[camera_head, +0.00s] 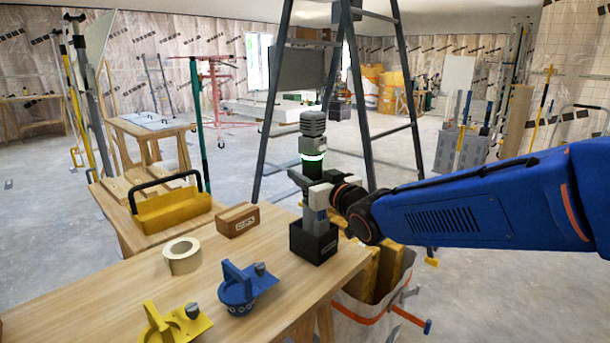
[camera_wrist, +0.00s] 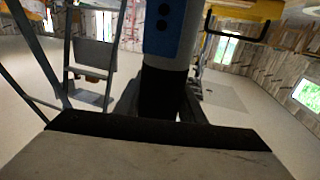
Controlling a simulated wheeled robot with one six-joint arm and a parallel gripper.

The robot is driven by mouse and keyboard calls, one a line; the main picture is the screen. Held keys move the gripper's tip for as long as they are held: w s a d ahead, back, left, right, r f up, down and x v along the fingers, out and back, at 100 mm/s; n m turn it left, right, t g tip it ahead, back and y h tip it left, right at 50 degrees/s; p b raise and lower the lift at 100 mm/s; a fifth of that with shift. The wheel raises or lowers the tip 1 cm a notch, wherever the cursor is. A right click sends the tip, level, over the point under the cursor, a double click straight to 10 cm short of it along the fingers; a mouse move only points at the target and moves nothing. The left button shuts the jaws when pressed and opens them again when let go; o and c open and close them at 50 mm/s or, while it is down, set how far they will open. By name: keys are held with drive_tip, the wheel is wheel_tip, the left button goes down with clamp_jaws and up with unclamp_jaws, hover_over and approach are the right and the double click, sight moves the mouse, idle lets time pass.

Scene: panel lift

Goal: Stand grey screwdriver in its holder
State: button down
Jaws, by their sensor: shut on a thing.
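The grey screwdriver (camera_head: 313,125) stands upright, with a ribbed grey top and a glowing green band. My gripper (camera_head: 316,190) is shut on it below the band, reaching in from the right. The black box-like holder (camera_head: 313,247) stands at the table's far right corner. The screwdriver's lower part goes down into the holder's opening; the front wall hides its end, and I cannot tell whether it touches the bottom. In the wrist view, which looks upside down, the screwdriver's blue-grey lower part (camera_wrist: 168,30) shows with dark spots, and dark fingers flank its black section.
On the wooden table (camera_head: 200,310) are a wooden block (camera_head: 237,220), a tape roll (camera_head: 182,256), a blue tool (camera_head: 242,288) and a yellow tool (camera_head: 172,325). A yellow toolbox (camera_head: 172,210) is behind. A stepladder (camera_head: 375,90) stands beyond the holder; a waste bag (camera_head: 372,305) hangs below right.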

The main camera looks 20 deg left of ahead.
sight(312, 178)
drive_tip(key=shift+c, duration=1.4)
unclamp_jaws()
drive_tip(key=shift+f, duration=0.1)
drive_tip(key=shift+v, duration=1.6)
drive_tip(key=v, duration=0.8)
drive_tip(key=shift+s+d, duration=0.25)
drive_tip(key=shift+d, duration=0.05)
idle(0.3)
